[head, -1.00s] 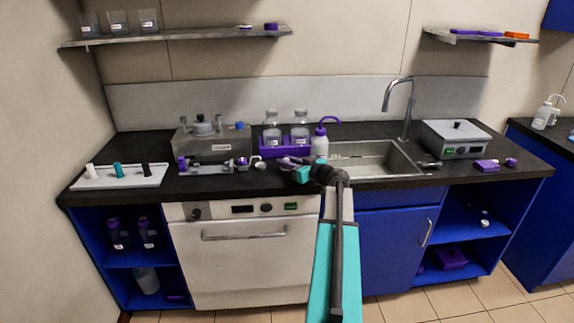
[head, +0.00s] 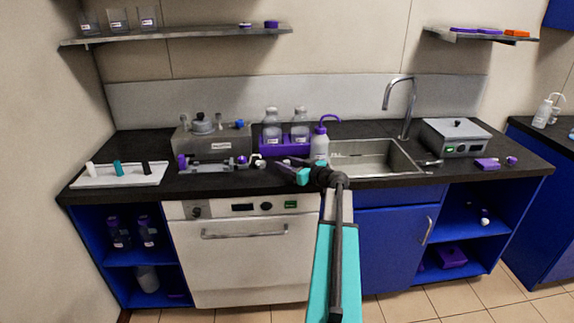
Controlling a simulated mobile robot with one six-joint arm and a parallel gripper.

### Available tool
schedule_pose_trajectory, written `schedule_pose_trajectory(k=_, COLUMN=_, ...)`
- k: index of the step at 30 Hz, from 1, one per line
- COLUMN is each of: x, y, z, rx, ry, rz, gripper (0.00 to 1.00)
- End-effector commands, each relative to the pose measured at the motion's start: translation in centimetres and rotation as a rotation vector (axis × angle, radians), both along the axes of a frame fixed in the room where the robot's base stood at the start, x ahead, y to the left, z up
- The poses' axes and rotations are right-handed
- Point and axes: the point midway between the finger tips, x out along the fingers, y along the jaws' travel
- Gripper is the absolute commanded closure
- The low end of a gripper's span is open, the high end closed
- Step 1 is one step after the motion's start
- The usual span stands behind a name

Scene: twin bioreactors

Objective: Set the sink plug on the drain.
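The sink (head: 372,157) is a steel basin set into the black counter, right of centre. Its drain cannot be made out at this angle. I cannot pick out the sink plug with certainty; small items lie on the counter left of my gripper, too small to identify. My gripper (head: 284,164) is over the front part of the counter, left of the sink and in front of the purple bottle rack (head: 285,150). Its grey fingers point left and look spread apart, with nothing clearly between them.
A white wash bottle (head: 320,146) with a purple spout stands close behind my gripper, beside the sink. The faucet (head: 408,110) rises behind the basin. A steel bath unit (head: 212,143) and a white tray (head: 120,180) with pegs stand left; a grey device (head: 456,138) stands right.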

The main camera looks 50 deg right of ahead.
Motion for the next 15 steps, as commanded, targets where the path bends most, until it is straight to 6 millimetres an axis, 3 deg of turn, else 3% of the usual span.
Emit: schedule_pose_trajectory(k=15, x=-0.46, y=0.04, z=0.31, rx=0.000, ry=0.000, rz=-0.001, gripper=0.61)
